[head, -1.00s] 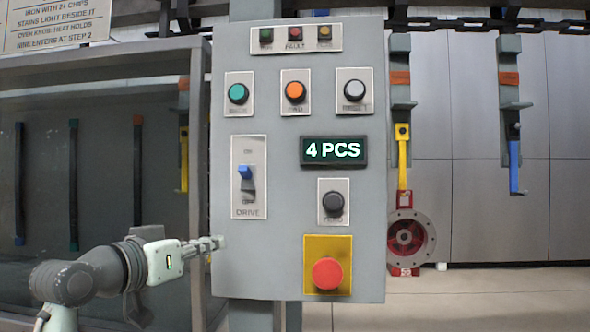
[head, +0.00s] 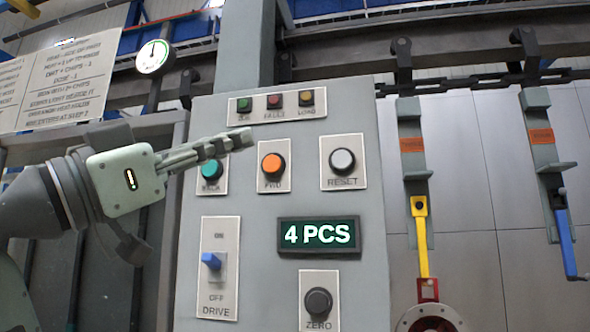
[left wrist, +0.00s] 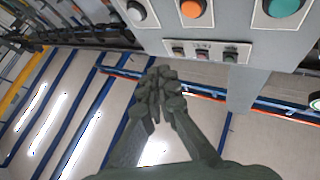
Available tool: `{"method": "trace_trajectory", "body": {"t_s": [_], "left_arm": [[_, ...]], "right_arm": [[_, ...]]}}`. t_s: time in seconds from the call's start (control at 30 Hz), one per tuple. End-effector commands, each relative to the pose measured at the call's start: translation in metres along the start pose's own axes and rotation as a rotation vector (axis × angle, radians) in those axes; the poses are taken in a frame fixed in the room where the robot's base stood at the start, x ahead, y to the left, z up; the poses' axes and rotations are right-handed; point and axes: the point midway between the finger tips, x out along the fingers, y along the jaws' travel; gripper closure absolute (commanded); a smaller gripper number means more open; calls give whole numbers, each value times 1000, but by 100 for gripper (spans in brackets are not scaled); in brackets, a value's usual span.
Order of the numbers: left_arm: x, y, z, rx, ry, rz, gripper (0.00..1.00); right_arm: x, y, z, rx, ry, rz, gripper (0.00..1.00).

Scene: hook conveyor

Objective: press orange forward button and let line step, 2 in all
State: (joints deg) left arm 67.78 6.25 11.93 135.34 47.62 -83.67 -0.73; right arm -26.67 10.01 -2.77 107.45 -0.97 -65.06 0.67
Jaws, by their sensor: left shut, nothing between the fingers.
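The orange FWD button (head: 273,167) sits on a pale plate on the grey control panel (head: 280,108), between the green BACK button (head: 210,170) and the grey RESET button (head: 342,160). It also shows in the left wrist view (left wrist: 191,8) at the top edge. My left gripper (head: 240,138) is shut and empty. Its fingertips are up and left of the orange button in the head view, over the area above the green button, apart from the orange one. The fingers also show in the left wrist view (left wrist: 160,80). My right gripper is not in view.
The display (head: 319,236) reads 4 PCS. The blue DRIVE switch (head: 211,261) and black ZERO knob (head: 318,301) are below. Three small lamps (head: 274,102) line the panel top. Hooks with a yellow part (head: 421,245) and a blue part (head: 566,243) hang at right.

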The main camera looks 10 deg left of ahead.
Motion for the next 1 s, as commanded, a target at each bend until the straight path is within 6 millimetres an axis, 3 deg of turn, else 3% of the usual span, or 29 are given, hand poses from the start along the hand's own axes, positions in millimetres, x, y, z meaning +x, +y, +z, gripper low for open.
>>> {"method": "trace_trajectory", "body": {"t_s": [0.57,1.0], "left_arm": [[0,1,-3,5,8,5,100],[38,-26,24,1,8,6,100]], "right_arm": [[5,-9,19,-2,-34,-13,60],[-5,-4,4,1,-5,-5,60]]}}
